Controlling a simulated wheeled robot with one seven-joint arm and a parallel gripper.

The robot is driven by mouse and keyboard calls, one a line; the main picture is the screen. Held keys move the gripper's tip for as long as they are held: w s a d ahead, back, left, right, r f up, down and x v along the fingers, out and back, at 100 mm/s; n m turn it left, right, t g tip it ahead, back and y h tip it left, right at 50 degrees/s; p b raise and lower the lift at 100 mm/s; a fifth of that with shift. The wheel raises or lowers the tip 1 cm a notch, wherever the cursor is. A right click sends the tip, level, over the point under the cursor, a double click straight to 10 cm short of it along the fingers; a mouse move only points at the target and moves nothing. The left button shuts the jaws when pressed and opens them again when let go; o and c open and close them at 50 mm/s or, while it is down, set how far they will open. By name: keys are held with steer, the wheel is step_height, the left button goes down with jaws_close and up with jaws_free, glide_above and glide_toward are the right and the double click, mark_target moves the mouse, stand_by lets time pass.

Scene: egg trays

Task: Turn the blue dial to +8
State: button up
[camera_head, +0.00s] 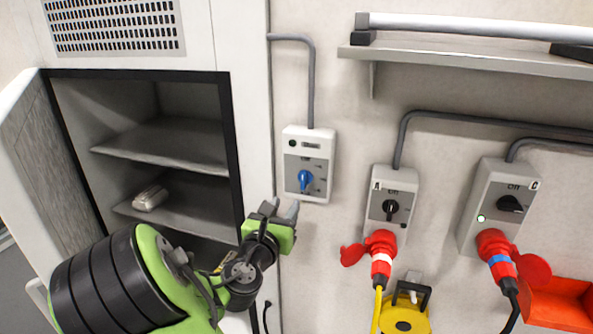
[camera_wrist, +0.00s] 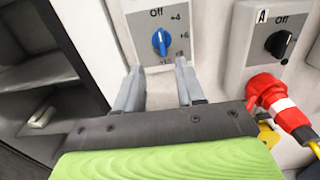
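The blue dial (camera_head: 305,180) is on the lower half of a white wall box (camera_head: 292,137). In the wrist view the blue dial (camera_wrist: 160,42) stands roughly upright, with "Off" at upper left, "+4" at upper right and smaller marks at lower right. My gripper (camera_head: 281,210) is below and slightly left of the dial in the head view. In the wrist view its two fingers (camera_wrist: 158,82) are apart, with nothing between them. The dial lies beyond the fingertips, between them in the picture, and the fingers do not touch it.
Right of the dial box are switch box A (camera_head: 379,190) with a red plug (camera_head: 380,245) and switch box C (camera_head: 487,190) with another red plug (camera_head: 494,243). An open cabinet (camera_head: 233,130) stands left. A shelf (camera_head: 470,60) juts out at upper right.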

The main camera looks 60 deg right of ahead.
mark_target(302, 178)
steer(key=d+p, duration=0.1)
steer(key=d, duration=0.3)
steer(key=w+d+p, duration=0.1)
steer(key=d, duration=0.3)
steer(key=w+d+p, duration=0.1)
steer(key=d, duration=0.3)
steer(key=shift+d, duration=0.25)
steer(key=shift+a, duration=0.1)
steer(key=shift+c, duration=0.4)
jaws_close()
